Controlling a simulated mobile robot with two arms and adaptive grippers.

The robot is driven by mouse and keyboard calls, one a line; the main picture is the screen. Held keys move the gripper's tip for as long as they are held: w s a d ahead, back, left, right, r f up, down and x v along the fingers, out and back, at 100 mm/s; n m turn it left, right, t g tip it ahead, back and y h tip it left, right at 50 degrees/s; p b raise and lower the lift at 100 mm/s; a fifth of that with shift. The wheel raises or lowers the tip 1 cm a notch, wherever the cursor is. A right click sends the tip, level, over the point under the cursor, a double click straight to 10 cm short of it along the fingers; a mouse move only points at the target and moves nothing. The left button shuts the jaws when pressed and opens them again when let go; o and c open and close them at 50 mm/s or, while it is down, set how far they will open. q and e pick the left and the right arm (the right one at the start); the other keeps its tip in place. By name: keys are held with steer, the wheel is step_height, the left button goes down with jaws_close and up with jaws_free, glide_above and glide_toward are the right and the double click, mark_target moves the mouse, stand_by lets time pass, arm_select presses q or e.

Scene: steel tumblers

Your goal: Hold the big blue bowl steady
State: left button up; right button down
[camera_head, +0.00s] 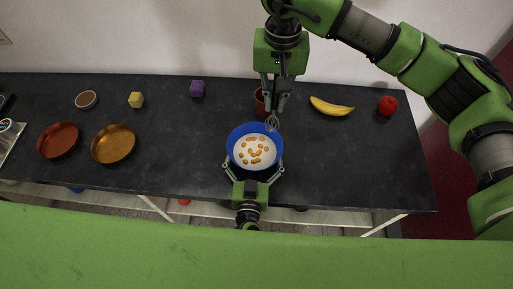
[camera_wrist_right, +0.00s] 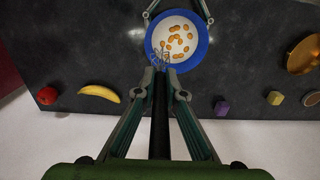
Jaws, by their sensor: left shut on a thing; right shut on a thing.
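The big blue bowl (camera_head: 232,137) stands upright near the front edge of the dark counter, with white contents and several small orange pieces inside. It also shows in the right wrist view (camera_wrist_right: 206,44). My left gripper (camera_head: 253,170) is shut on the bowl from the front, a finger on each side. My right gripper (camera_head: 271,106) is above the bowl's far rim, shut on a whisk (camera_head: 272,123). In the right wrist view, the whisk's wire head (camera_wrist_right: 160,60) overlaps the bowl's rim; whether it touches the contents I cannot tell.
A brown cup (camera_head: 259,102) is partly hidden behind my right gripper. A banana (camera_head: 331,106) and a red apple (camera_head: 387,106) lie right. Purple (camera_head: 197,89) and yellow (camera_head: 136,100) blocks, a small bowl (camera_head: 86,99), and red (camera_head: 58,140) and orange (camera_head: 113,144) dishes are left.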

step_height(320, 180, down, 14)
steer(key=a+g+y, duration=0.1)
steer(key=a, duration=0.2)
steer(key=shift+w+y, duration=0.4)
steer(key=shift+w, duration=0.05)
stand_by(0.6)
stand_by(0.5)
